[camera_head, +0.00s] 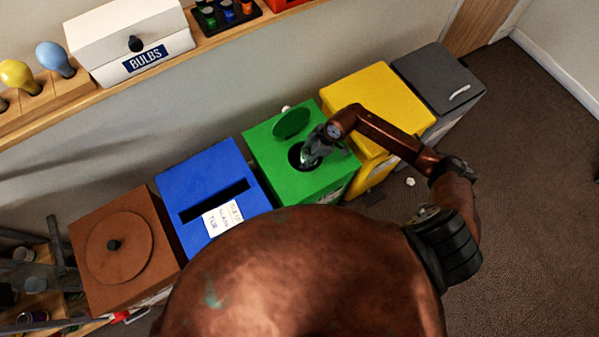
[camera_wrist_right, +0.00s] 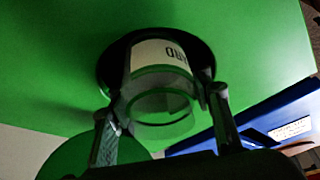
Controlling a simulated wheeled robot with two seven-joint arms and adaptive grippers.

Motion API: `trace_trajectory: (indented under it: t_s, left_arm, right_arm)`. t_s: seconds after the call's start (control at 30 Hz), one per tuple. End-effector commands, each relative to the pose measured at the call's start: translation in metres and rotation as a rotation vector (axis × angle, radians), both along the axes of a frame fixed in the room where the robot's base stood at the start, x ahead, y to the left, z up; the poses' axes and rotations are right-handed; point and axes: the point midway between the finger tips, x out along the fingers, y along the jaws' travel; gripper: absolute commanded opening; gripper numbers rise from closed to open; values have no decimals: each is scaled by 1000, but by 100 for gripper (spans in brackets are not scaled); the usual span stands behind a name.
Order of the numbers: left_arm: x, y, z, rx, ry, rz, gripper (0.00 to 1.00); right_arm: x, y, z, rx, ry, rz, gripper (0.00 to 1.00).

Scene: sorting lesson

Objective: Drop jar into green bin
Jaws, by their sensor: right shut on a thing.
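The green bin (camera_head: 268,149) stands in the row of bins in the head view, with a round dark hole in its top and a round green lid (camera_head: 291,123) behind the hole. My right gripper (camera_head: 312,153) is over that hole, pointing down. In the right wrist view my right gripper (camera_wrist_right: 162,108) is shut on a clear glass jar (camera_wrist_right: 160,100) with a pale label. The jar's far end is at or inside the hole in the green top (camera_wrist_right: 60,60); how deep it sits I cannot tell. My left gripper is not in view.
A blue bin (camera_head: 190,172) with a slot and paper note is left of the green one, then a brown bin (camera_head: 95,235) with a round lid. A yellow bin (camera_head: 375,95) and a grey bin (camera_head: 437,72) are right. A shelf with a BULBS box (camera_head: 130,40) is behind.

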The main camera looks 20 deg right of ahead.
Motion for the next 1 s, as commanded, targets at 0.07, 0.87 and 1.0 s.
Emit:
trace_trajectory:
  t_s: [0.07,0.87,1.0]
  left_arm:
    - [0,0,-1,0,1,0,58]
    - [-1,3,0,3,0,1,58]
    - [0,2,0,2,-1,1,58]
  right_arm:
    - [1,0,0,0,-2,1,17]
    - [0,-1,4,-1,-1,1,66]
    - [-3,-8,19,-3,-3,-1,66]
